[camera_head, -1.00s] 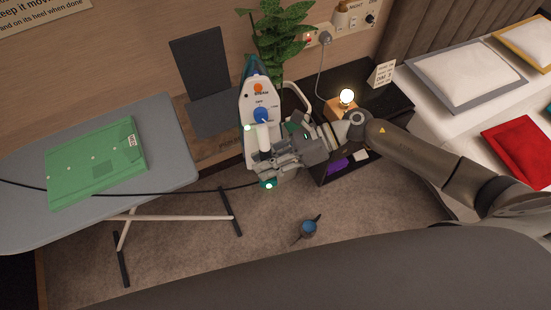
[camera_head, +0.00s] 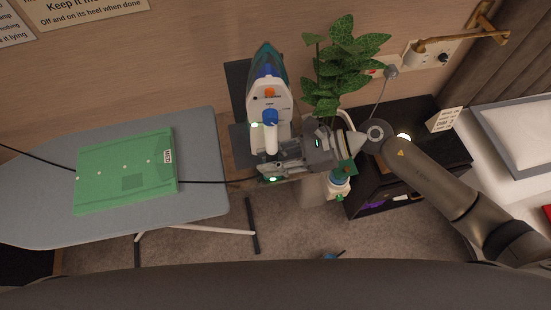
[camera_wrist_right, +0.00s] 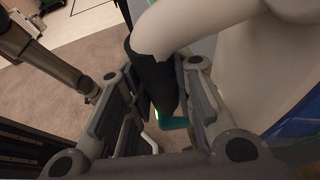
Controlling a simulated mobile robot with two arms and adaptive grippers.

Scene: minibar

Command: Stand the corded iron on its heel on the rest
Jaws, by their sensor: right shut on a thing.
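A black cord (camera_head: 205,182) runs left across the board. My left gripper is not in view.
A leafy plant (camera_head: 345,65) stands close right of the iron. A black nightstand (camera_head: 435,150) and a bed (camera_head: 520,130) are further right. The wall is directly behind.

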